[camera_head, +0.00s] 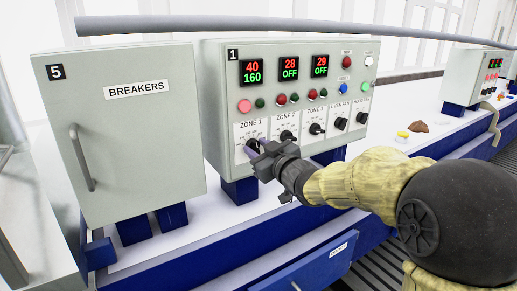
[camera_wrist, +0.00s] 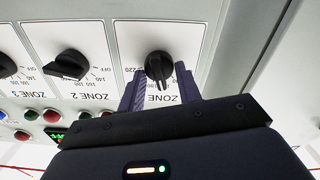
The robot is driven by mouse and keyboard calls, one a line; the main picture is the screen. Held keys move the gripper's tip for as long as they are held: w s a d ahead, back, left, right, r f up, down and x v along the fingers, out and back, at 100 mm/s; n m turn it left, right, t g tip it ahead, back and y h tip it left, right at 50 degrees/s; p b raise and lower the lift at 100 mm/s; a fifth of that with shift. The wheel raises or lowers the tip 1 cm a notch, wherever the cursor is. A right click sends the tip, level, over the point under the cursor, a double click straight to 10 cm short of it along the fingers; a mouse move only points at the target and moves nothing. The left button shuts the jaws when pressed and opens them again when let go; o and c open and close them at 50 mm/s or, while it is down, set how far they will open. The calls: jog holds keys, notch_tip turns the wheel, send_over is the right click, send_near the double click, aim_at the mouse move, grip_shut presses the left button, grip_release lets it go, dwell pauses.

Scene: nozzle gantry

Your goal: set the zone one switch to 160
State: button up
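The zone one switch (camera_wrist: 159,65) is a black rotary knob on a white plate marked ZONE 1. In the wrist view it lies between the two fingers of my gripper (camera_wrist: 160,75), with a visible gap on each side. Its ridge runs nearly up and down in that picture. In the head view my gripper (camera_head: 262,153) is at the ZONE 1 plate (camera_head: 241,133) and mostly hides the knob. The zone one display (camera_head: 251,72) reads 40 in red above 160 in green. My gripper is open and holds nothing.
The zone two knob (camera_wrist: 69,64) is beside the zone one plate, with zone three, oven fan and another knob beyond. Displays for the other zones (camera_head: 289,68) read OFF. The breakers box (camera_head: 125,130) stands left of the control box (camera_head: 214,110).

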jog(key=o, duration=0.3)
jog(key=shift+o, duration=0.2)
jog(key=b+v, duration=0.4)
jog(key=v, duration=1.3)
jog(key=shift+s+b, duration=0.2)
jog(key=shift+b, duration=0.2)
jog(key=shift+d, duration=0.15)
